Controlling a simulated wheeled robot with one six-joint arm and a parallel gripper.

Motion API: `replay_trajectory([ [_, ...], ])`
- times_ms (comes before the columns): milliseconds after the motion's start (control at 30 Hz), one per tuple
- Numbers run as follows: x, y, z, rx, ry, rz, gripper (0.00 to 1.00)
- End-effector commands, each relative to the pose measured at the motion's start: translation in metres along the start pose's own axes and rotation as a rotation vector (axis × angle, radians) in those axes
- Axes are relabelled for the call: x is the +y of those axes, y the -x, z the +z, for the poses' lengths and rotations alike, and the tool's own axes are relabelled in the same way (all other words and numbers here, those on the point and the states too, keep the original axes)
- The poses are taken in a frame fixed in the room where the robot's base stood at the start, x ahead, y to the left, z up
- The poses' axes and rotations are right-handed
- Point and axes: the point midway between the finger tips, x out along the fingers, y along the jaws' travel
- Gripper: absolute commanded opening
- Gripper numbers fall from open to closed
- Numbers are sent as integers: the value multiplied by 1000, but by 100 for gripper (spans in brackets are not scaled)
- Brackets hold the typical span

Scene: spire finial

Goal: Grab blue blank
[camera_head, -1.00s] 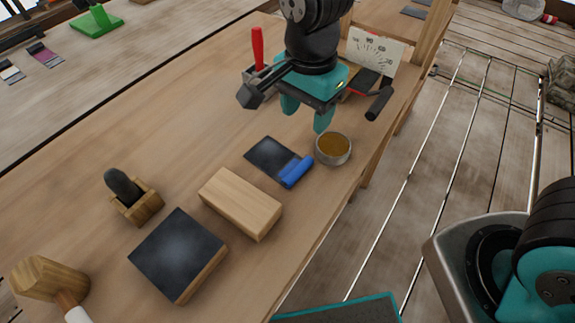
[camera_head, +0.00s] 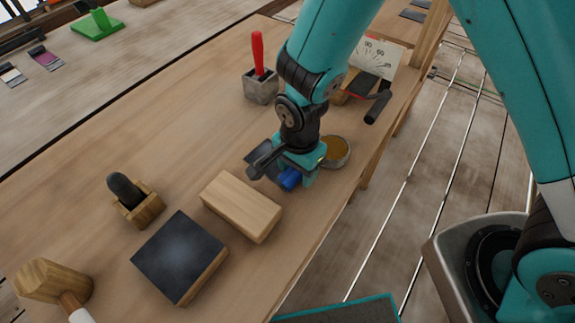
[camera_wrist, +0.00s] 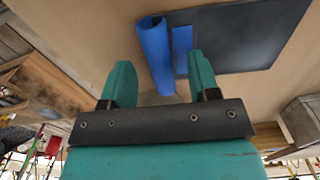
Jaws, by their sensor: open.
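The blue blank (camera_head: 289,179) is a short blue roll at the edge of a dark flat pad (camera_head: 262,158) on the workbench. In the wrist view the blue blank (camera_wrist: 155,55) stands out beyond and between my fingertips, with a flat blue strip beside it and the dark pad (camera_wrist: 245,38) to the right. My gripper (camera_head: 290,172) is low over the blank and partly hides it in the head view. In the wrist view my gripper (camera_wrist: 160,78) is open, its two teal fingers apart. I cannot tell whether either finger touches the blank.
A round tin with amber contents (camera_head: 336,151) is close beside my gripper. A wooden block (camera_head: 241,205) and a dark-topped block (camera_head: 180,255) lie nearer. A red-handled tool (camera_head: 258,55) stands in a grey holder behind. The bench's middle left is clear.

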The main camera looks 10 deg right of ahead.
Motion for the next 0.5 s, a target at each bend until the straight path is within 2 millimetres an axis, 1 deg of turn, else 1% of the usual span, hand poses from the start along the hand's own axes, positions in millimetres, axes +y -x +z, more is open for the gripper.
replay_trajectory([
  [100, 0, -8, 0, 0, 0, -1, 55],
  [300, 0, -9, 0, 0, 0, -2, 55],
  [333, 0, -9, 0, 0, 0, -2, 53],
  [367, 0, -9, 0, 0, 0, -2, 46],
  [400, 0, -9, 0, 0, 0, -2, 37],
  [467, 0, -9, 0, 0, 0, -2, 23],
  [500, 0, -9, 0, 0, 0, -2, 14],
])
